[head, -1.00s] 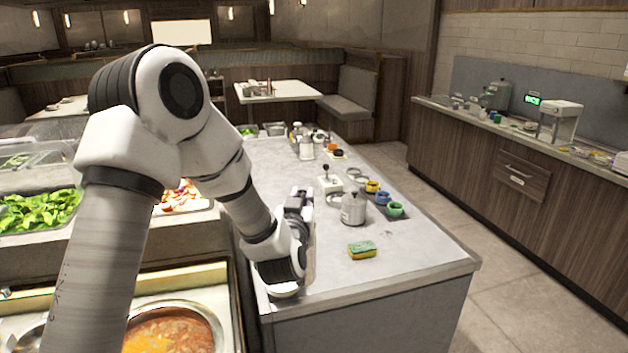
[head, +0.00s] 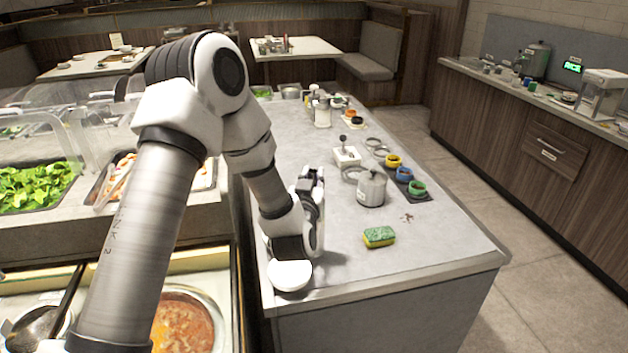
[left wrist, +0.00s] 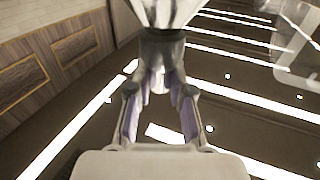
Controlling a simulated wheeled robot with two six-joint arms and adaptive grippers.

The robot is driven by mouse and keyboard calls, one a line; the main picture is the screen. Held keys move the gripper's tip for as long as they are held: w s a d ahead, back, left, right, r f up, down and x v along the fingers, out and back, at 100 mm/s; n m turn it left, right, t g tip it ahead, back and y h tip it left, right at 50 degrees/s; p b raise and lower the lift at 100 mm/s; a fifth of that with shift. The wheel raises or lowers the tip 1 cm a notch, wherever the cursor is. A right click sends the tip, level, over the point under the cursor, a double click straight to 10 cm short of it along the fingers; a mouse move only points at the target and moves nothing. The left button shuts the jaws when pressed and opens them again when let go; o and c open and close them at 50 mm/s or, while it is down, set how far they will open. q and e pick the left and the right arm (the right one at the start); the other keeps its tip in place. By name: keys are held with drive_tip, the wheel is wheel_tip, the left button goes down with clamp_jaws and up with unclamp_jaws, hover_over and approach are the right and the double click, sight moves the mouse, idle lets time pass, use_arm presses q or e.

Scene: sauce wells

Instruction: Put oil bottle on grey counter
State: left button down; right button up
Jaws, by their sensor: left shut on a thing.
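The grey counter (head: 440,262) runs away from me through the middle of the head view. My left gripper (head: 314,180) is above its near left part, to the left of the metal pot. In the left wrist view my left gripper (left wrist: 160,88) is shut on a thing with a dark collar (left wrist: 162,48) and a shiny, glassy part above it. It looks like the oil bottle, but its full shape is cut off by the frame. In the head view I cannot make out the held thing behind my gripper. My right gripper is not in view.
A lidded metal pot (head: 371,188), a green and yellow sponge (head: 379,237) and several coloured cups, one green (head: 417,189), stand on the counter. A white bottle (head: 322,113) is farther back. The counter's front right is clear. A soup pot (head: 185,325) is at lower left.

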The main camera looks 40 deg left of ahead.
use_arm(q)
wheel_tip(320, 180, down, 2)
drive_tip(key=shift+f, duration=0.35)
drive_tip(key=c, duration=1.1)
unclamp_jaws()
drive_tip(key=shift+o, duration=0.2)
